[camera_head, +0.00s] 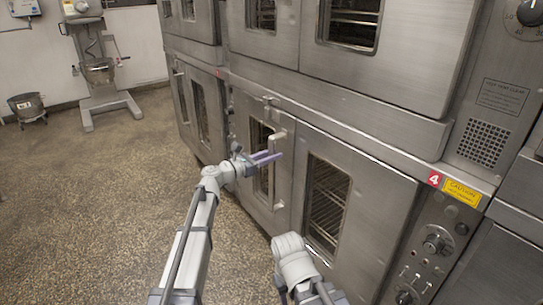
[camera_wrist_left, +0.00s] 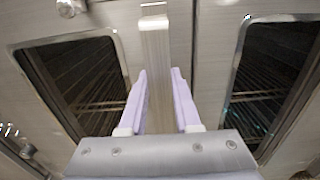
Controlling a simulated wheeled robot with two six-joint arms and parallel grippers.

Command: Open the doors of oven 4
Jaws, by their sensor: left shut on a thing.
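Oven 4 is the lower steel oven, marked by a red "4" label (camera_head: 434,179). Its left door (camera_head: 283,217) and right door (camera_head: 385,207) each have a dark window with racks behind, and both look closed. A vertical bar handle (camera_head: 279,143) stands near the seam between the doors. My left gripper (camera_head: 266,157) has its purple fingers around this handle. In the left wrist view the handle (camera_wrist_left: 156,45) runs between the two fingers, and the gripper (camera_wrist_left: 160,85) is shut on it. My right arm shows at the bottom of the head view, but its gripper is out of sight.
A control panel (camera_head: 432,245) with knobs and a yellow caution label (camera_head: 462,193) is right of the doors. Another oven (camera_head: 395,75) is stacked above. A mixer (camera_head: 98,75) and a bowl (camera_head: 27,106) stand at the far left. The speckled floor (camera_head: 110,190) in front is clear.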

